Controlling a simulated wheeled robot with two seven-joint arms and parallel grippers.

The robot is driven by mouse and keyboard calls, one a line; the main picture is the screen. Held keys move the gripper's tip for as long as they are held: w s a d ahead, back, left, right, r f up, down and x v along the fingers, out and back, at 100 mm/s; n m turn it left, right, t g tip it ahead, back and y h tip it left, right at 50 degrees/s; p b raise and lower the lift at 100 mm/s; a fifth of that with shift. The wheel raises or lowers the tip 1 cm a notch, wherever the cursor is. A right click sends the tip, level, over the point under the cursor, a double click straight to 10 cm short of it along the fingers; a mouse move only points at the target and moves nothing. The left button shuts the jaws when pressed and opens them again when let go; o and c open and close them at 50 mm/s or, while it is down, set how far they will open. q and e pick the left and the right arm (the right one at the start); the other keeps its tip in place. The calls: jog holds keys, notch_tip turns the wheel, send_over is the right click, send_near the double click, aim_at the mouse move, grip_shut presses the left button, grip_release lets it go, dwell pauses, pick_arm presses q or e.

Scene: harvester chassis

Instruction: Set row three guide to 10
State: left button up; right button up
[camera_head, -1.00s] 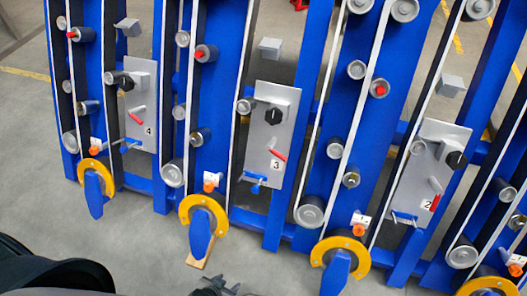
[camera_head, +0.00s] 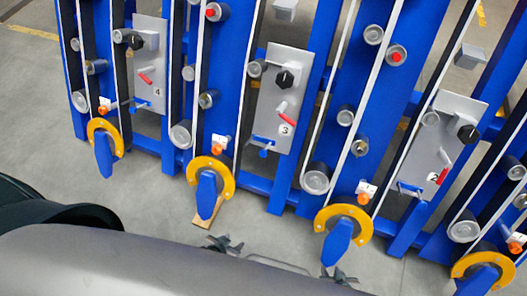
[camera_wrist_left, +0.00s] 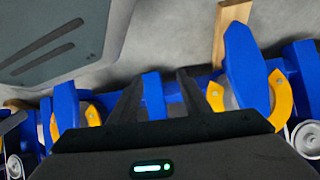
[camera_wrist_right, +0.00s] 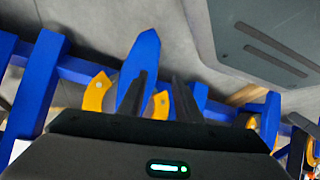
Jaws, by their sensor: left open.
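The grey panel marked 3 (camera_head: 270,110) stands on the row three frame, with a black knob (camera_head: 284,78) and a small red lever (camera_head: 284,114). Below and left of it are an orange piece with a white tag (camera_head: 218,150) and a yellow ring (camera_head: 229,178) around a blue tip (camera_head: 207,195). Any scale value is too small to read. My left gripper (camera_head: 222,243) is low in front of row three, apart from it. Its fingers (camera_wrist_left: 160,76) are spread and empty. My right gripper (camera_head: 338,277) is below the row two tip, its fingers (camera_wrist_right: 158,76) spread and empty.
Panel 4 (camera_head: 150,60) is on the left and panel 2 (camera_head: 450,115) on the right, on similar blue rows. A wooden piece (camera_head: 208,222) lies under the row three tip. My own grey body fills the lower left. Grey floor (camera_head: 150,195) is open in front.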

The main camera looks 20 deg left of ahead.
pick_arm(q)
jog(key=w+d+t+b, duration=0.2)
jog(key=w+t+b, duration=0.1)
jog(key=w+b, duration=0.3)
jog(key=n+t+b, duration=0.2)
jog(key=t+b, duration=0.8)
jog(key=b, duration=0.2)
send_near(264, 153)
jog(key=s, duration=0.3)
jog(key=shift+s+a+f, duration=0.2)
jog(key=shift+a+f, duration=0.1)
jog(key=shift+a, duration=0.15)
pick_arm(e)
jog(key=w+a+r+t+y, duration=0.1)
jog(key=w+a+r, duration=0.1)
jog(key=r, duration=0.4)
jog(key=w+a+r+t+y, duration=0.1)
jog(key=w+a+r+t, duration=0.1)
jog(key=r, duration=0.5)
jog(key=w+a+r+t+y, duration=0.1)
jog(key=w+a+r, duration=0.1)
jog(key=r, duration=0.5)
jog(key=shift+a+t, duration=0.3)
jog(key=shift+a, duration=0.45)
